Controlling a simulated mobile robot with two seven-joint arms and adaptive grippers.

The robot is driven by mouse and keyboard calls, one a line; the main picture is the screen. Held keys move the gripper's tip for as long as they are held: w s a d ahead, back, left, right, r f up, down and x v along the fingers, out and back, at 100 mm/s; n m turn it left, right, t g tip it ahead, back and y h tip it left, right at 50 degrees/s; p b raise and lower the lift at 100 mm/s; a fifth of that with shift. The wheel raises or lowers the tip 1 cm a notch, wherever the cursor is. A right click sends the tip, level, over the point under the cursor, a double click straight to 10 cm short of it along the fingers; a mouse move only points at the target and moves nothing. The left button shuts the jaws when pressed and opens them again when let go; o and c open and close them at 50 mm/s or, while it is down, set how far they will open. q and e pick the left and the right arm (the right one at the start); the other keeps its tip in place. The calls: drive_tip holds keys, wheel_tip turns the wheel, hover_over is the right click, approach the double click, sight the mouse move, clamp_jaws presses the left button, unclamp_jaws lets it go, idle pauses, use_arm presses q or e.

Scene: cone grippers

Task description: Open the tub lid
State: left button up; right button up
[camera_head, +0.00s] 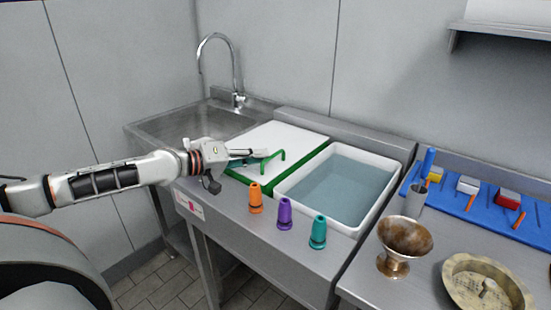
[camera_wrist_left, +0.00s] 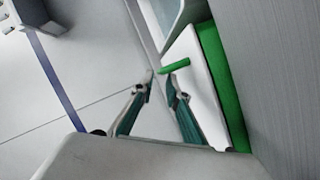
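A flat white lid with a green edge (camera_head: 293,136) lies left of a white tub (camera_head: 383,163) holding bluish liquid. A green handle (camera_head: 283,153) stands up from the lid. I cannot tell what is under the lid. My left gripper (camera_head: 262,156) reaches over the lid from the left, close to the handle. In the left wrist view its two teal fingers (camera_wrist_left: 160,76) are apart with nothing held. There the green handle bar (camera_wrist_left: 176,66) is just beyond the fingertips, nearer the right finger. Contact cannot be told. My right gripper is not in view.
Orange (camera_head: 256,198), purple (camera_head: 284,212) and teal (camera_head: 318,232) cones stand along the counter's front edge. A sink with a tall faucet (camera_head: 236,75) is behind. A bronze goblet (camera_head: 404,240), a round dish (camera_head: 484,285) and a blue tray (camera_head: 485,212) are at right.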

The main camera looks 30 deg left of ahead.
sight(274, 154)
use_arm(q)
drive_tip(key=shift+w+d+f, duration=0.1)
drive_tip(key=shift+w, duration=0.4)
drive_tip(key=shift+x, duration=2.35)
clamp_jaws()
